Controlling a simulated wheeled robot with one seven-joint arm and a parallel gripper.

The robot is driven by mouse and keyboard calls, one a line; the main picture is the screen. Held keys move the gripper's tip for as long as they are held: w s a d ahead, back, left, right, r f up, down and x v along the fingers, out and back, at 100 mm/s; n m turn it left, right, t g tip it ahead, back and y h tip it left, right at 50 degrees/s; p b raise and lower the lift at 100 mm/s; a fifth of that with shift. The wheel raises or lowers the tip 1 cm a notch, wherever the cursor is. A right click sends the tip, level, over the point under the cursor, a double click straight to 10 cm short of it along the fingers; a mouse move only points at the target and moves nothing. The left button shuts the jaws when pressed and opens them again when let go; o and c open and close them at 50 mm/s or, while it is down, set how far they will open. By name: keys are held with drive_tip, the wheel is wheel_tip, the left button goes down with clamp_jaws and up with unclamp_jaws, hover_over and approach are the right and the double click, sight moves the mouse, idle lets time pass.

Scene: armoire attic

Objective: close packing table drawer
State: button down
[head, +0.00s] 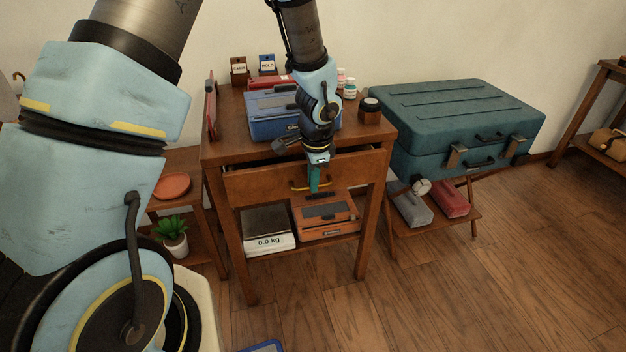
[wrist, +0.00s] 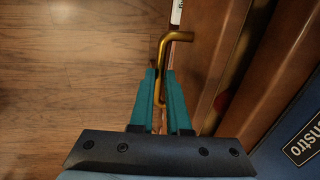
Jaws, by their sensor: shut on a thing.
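The wooden packing table (head: 222,134) stands in the middle of the head view. Its drawer (head: 258,184) is pulled out partway, with a dark gap above its front. The brass drawer handle (head: 297,187) is on the drawer front; it also shows in the wrist view (wrist: 178,36). My gripper (head: 314,185) reaches down in front of the drawer, and its teal fingers (wrist: 161,76) are shut on the handle. The fingers hide part of the handle, and my wrist hides part of the drawer's upper edge.
A blue toolbox (head: 270,127) and a dark jar (head: 370,109) stand on the tabletop. A scale (head: 268,243) and an orange toolbox (head: 325,217) are on the shelf below. A teal suitcase (head: 450,120) on a stand is to the right. Wooden floor (head: 440,290) in front is mostly clear.

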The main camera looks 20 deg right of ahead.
sight(309, 193)
idle(0.4)
drive_tip(key=shift+w+d+p, duration=0.15)
drive_tip(key=shift+w+p, duration=0.4)
drive_tip(key=shift+w, duration=0.6)
drive_tip(key=shift+w+d+p, duration=0.1)
drive_tip(key=shift+w+p, duration=0.45)
drive_tip(key=shift+w, duration=0.55)
drive_tip(key=c, duration=0.9)
unclamp_jaws()
drive_tip(key=shift+r, duration=0.1)
drive_tip(key=r, duration=0.3)
drive_tip(key=s+r, duration=0.1)
drive_tip(key=r, duration=0.3)
drive_tip(key=s+r, duration=0.1)
drive_tip(key=r, duration=0.2)
drive_tip(key=shift+a+r, duration=0.1)
drive_tip(key=shift+r, duration=0.1)
